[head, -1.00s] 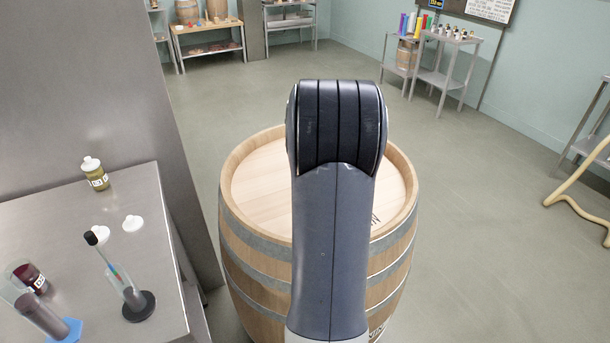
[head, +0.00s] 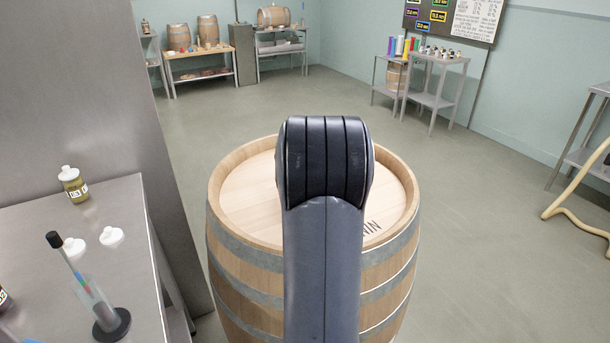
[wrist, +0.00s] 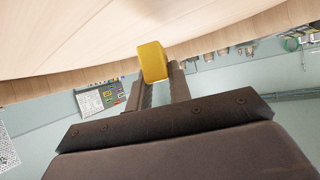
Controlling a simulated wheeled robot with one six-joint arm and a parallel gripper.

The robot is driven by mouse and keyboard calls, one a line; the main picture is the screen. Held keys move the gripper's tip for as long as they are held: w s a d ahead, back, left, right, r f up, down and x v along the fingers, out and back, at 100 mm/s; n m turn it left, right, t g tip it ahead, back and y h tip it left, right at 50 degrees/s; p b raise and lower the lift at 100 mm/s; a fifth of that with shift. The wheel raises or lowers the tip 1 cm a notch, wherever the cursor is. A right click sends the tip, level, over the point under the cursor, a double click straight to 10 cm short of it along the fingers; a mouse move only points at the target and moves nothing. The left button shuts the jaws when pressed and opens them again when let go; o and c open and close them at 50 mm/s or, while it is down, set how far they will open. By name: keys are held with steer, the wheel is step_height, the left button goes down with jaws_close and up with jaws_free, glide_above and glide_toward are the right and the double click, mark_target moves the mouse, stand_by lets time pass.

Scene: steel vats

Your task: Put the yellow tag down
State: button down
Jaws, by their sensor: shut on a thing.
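The yellow tag (wrist: 153,61) shows in the wrist view, held at the tips of my gripper (wrist: 156,78). My gripper is shut on it. The wrist picture is tilted, with the pale wood of a barrel filling its upper part close by the tag; I cannot tell whether the tag touches the wood. In the head view my own arm stands in front of the barrel (head: 245,200) and hides my gripper and the tag.
A steel table (head: 130,215) at the left holds a capped bottle (head: 73,185), two white caps and a cylinder (head: 100,305) with a hydrometer. A steel vat wall (head: 70,90) rises behind it. A cart (head: 432,90) stands at the back right. Open floor surrounds the barrel's right side.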

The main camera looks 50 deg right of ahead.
steer(key=shift+f+b, duration=0.9)
steer(key=shift+f, duration=0.55)
steer(key=shift+f, duration=0.2)
steer(key=c, duration=1.3)
jaws_free()
steer(key=shift+r, duration=0.1)
steer(key=shift+r, duration=0.2)
steer(key=p+v, duration=0.1)
steer(key=v, duration=1.1)
steer(key=shift+a+f, duration=0.1)
steer(key=shift+f, duration=0.05)
steer(key=shift+w, duration=0.1)
